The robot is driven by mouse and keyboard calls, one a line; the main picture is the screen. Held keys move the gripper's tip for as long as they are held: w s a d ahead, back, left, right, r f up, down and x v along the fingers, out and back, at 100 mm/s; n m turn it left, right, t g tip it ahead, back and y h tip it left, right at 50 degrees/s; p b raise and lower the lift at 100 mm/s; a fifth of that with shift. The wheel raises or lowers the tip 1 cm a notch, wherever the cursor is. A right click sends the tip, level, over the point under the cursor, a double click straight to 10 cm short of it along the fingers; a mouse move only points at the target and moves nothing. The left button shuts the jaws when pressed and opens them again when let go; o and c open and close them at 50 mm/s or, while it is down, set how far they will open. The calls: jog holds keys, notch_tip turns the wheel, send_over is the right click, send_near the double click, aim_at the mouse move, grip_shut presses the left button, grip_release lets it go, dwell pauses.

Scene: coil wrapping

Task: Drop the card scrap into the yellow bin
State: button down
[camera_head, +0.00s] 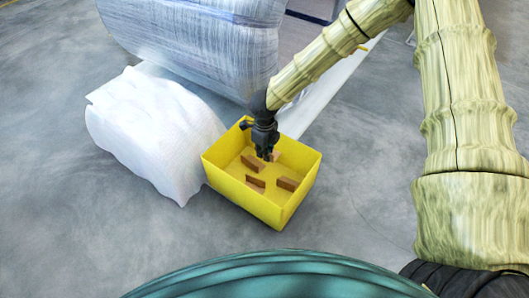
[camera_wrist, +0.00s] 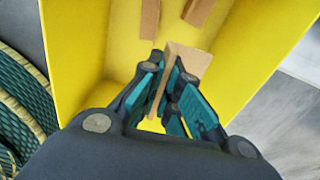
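The yellow bin (camera_head: 265,206) stands open on the floor in the middle of the head view. Its inside wall (camera_wrist: 85,50) fills much of the wrist view. My gripper (camera_head: 264,154) points down over the bin's opening. In the wrist view my gripper (camera_wrist: 168,82) has its teal-sided fingers close together on a brown, bent card scrap (camera_wrist: 191,63). One face of the scrap runs between the fingers, and the other face sticks out to the right. The fingers hide part of it.
Several brown card pieces lie in the bin, among them one at its right (camera_head: 288,184) and one at its front (camera_head: 256,182). A white wrapped bundle (camera_head: 155,130) stands left of the bin, and a large film-wrapped coil (camera_head: 205,40) behind it. Floor to the right is clear.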

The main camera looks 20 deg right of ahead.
jog(key=c, duration=1.6)
grip_release()
jog(key=shift+o, duration=0.2)
jog(key=shift+r, duration=0.1)
notch_tip(320, 180, up, 12)
